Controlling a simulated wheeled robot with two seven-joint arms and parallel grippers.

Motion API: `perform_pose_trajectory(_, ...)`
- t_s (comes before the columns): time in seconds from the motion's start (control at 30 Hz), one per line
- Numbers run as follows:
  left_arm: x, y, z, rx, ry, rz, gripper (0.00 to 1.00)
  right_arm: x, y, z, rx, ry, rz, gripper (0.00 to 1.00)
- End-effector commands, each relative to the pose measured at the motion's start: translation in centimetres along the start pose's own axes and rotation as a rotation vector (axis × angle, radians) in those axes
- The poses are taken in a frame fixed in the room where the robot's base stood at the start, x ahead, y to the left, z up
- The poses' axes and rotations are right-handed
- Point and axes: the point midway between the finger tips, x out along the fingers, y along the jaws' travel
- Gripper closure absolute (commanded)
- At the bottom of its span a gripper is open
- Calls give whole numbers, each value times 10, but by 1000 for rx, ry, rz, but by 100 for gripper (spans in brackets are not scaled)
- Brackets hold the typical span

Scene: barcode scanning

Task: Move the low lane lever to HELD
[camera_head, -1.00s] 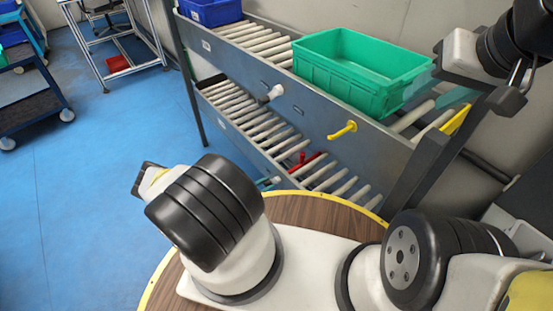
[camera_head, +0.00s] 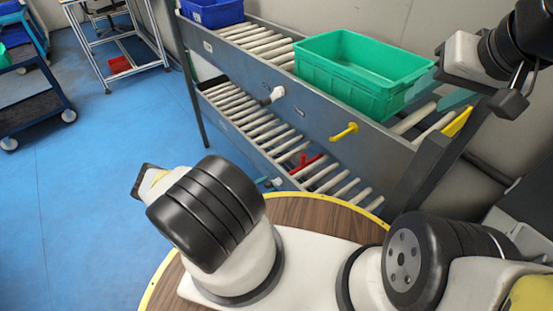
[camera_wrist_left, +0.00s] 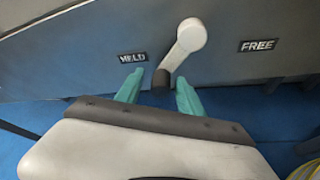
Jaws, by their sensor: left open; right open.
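In the left wrist view the low lane lever is a white arm (camera_wrist_left: 185,45) with a dark tip, on a grey rail. It hangs down and left from its pivot. The HELD label (camera_wrist_left: 132,57) is left of it and the FREE label (camera_wrist_left: 258,45) right. My left gripper (camera_wrist_left: 160,92) is open, its teal fingers either side of the dark tip; I cannot tell whether either touches it. In the head view the lever's white end (camera_head: 278,182) shows by the lower rail, with my left fingers (camera_head: 263,181) mostly hidden. My right gripper (camera_head: 438,88) is open near the green crate.
The green crate (camera_head: 360,70) sits on the upper roller lane, a blue crate (camera_head: 211,12) at its far end. A white lever (camera_head: 273,95) and a yellow lever (camera_head: 344,131) stick out of the upper rail. A red part (camera_head: 306,163) is among the lower rollers.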

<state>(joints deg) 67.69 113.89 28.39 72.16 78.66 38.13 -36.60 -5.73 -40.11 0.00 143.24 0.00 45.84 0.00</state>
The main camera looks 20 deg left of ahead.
Motion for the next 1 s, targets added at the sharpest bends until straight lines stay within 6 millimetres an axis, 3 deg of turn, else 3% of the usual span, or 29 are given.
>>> perform_pose_trajectory(0.3, -51, 1, -1, -1, 2, 2, 55, 0, 0, 0, 0, 0, 0, 55)
perform_pose_trajectory(0.5, -72, 1, -1, 0, 2, 2, 55, 0, 0, 0, 0, 0, 0, 55)
perform_pose_trajectory(1.0, -76, 1, -1, 0, 1, 2, 55, 0, 0, 0, 0, 0, 0, 55)
